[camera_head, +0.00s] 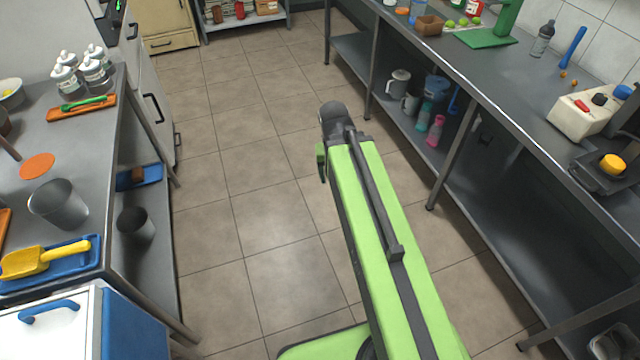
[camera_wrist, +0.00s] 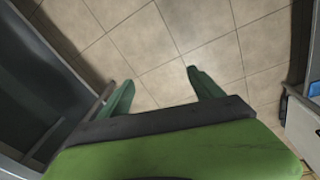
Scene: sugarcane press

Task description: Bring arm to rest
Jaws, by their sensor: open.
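My green arm stretches forward over the tiled floor in the head view, between the two counters. Its end points away and down, and only part of my gripper (camera_head: 321,160) shows there as a small green piece at the left of the dark wrist. In the wrist view my gripper (camera_wrist: 160,92) shows two green fingers spread wide apart, with bare floor tiles (camera_wrist: 165,45) between and beyond them. It is open and empty and touches nothing that I can see.
The right counter (camera_head: 490,100) carries a cream press box (camera_head: 582,112), a bottle (camera_head: 543,40) and a green stand (camera_head: 488,38). The left counter (camera_head: 95,150) holds a metal cup (camera_head: 58,204) and a blue tray with a yellow scoop (camera_head: 45,258). The floor between is clear.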

